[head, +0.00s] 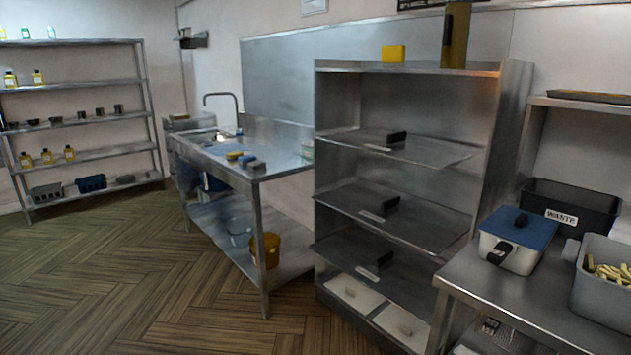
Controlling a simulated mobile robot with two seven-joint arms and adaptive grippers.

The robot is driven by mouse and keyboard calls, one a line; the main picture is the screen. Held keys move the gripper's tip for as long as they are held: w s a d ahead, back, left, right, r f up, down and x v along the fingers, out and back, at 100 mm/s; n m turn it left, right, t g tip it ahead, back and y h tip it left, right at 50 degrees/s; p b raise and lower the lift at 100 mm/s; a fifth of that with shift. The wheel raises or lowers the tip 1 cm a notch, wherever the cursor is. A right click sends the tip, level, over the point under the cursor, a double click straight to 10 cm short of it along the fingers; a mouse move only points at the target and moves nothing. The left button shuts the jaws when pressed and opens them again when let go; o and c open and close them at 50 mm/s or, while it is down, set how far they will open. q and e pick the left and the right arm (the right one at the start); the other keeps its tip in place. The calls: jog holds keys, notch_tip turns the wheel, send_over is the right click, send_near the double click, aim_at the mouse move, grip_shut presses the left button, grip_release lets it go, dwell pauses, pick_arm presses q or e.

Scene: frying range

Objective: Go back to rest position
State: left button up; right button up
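Neither of my grippers shows in the head view, and no part of my arms is visible. I cannot see whether either gripper holds anything. The task names no object apart from my own rest position.
A steel counter (478,287) at right bears a blue-lidded container (516,259), a black WASTE bin (538,201) and a grey bin of fries (594,312). A steel shelf unit (345,215), sink table (262,176) and back-left rack (88,118) stand beyond. The wooden floor (130,290) is clear.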

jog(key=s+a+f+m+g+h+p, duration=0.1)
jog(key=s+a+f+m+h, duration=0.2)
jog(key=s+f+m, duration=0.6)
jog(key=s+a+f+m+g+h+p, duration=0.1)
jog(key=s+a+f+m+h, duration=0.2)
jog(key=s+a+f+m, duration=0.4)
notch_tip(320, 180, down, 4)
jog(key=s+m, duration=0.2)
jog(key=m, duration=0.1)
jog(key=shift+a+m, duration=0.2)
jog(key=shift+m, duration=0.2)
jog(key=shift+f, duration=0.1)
